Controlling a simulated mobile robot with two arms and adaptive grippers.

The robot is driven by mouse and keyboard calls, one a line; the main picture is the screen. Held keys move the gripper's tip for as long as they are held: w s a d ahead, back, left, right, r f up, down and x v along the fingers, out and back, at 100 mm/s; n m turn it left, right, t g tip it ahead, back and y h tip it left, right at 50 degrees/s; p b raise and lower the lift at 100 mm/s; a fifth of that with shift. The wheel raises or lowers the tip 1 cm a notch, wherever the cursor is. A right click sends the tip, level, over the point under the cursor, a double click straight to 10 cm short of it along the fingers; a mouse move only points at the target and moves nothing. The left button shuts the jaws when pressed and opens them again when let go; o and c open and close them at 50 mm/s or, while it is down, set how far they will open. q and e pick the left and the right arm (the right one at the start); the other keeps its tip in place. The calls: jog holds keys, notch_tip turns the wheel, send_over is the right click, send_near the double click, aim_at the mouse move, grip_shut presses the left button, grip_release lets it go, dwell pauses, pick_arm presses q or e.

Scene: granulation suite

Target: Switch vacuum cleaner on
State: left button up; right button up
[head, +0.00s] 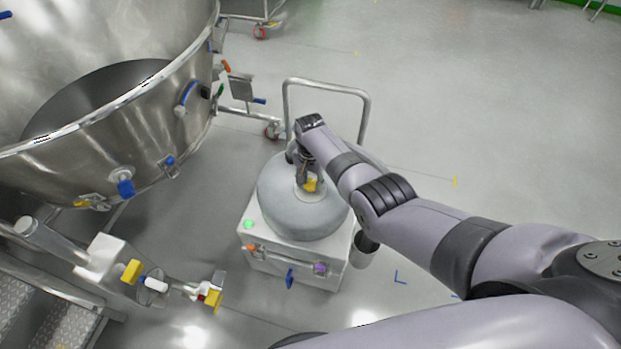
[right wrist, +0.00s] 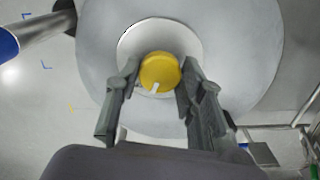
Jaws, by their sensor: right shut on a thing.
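The vacuum cleaner (head: 290,215) stands on the floor in the middle of the head view, with a grey domed top on a white square base. A yellow knob (right wrist: 159,72) with a white mark sits on a pale round plate on the dome; it also shows in the head view (head: 310,184). My right gripper (right wrist: 157,76) is over the dome, with its two fingers on either side of the knob, shut on it. In the head view my right arm hides part of the dome and the plate. My left gripper is not in view.
A large steel vessel (head: 120,140) with blue-handled fittings stands at the left. A metal push handle (head: 326,82) rises behind the cleaner. A pipe with yellow fittings (head: 132,270) and steps (head: 60,310) are at lower left.

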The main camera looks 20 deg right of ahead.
aim_at(310, 183)
jog(key=shift+m, duration=2.3)
jog(key=o, duration=1.1)
jog(key=shift+o, duration=0.2)
jog(key=shift+r, duration=0.15)
notch_tip(310, 183, up, 12)
